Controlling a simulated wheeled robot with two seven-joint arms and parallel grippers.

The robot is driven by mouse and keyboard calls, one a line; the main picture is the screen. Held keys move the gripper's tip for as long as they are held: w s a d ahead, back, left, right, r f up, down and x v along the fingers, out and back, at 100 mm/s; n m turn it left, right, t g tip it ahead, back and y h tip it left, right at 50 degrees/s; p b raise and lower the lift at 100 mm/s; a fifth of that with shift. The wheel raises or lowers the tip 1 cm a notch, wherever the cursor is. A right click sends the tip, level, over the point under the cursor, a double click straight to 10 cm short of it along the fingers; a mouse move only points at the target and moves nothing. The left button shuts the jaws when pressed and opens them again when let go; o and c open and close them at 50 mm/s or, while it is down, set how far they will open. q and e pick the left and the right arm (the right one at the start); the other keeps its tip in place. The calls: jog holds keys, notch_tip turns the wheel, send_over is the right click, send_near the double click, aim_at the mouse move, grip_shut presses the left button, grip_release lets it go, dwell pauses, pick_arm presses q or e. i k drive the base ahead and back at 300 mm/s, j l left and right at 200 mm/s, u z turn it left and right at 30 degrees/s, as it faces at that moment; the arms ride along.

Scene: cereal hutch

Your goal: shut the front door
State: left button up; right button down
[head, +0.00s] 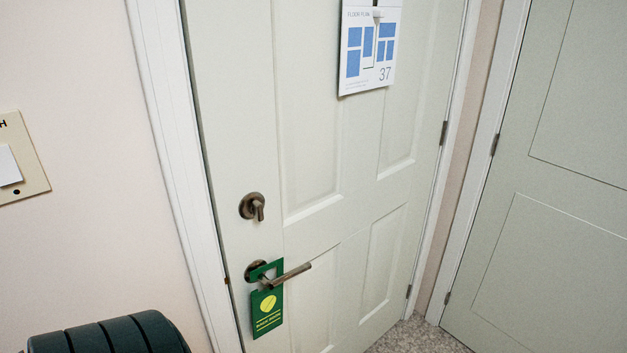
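The front door (240,120) is a pale panelled door in a white frame. Its hinges are on the right and its lever handle (290,276) is on the left. The door's left edge lies along the frame with only a thin dark line between them. I cannot tell whether it is latched. A bronze thumb-turn lock (252,207) sits above the lever. A green hanger tag (267,312) hangs on the lever. Neither of my grippers is in view.
A floor plan sheet (369,50) hangs on the door. A second pale door (560,200) stands at the right. A switch plate (17,160) is on the left wall. A dark ribbed rounded object (105,335) is at the bottom left. Speckled floor (415,336) shows at the bottom.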

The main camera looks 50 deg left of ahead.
aim_at(342, 184)
jog(key=i+j, duration=0.15)
jog(key=i, duration=0.45)
jog(key=i+j, duration=0.15)
jog(key=i, duration=0.45)
jog(key=i+j, duration=0.15)
jog(key=i, duration=0.45)
jog(key=i+j, duration=0.1)
jog(key=i, duration=0.5)
jog(key=u, duration=4.1)
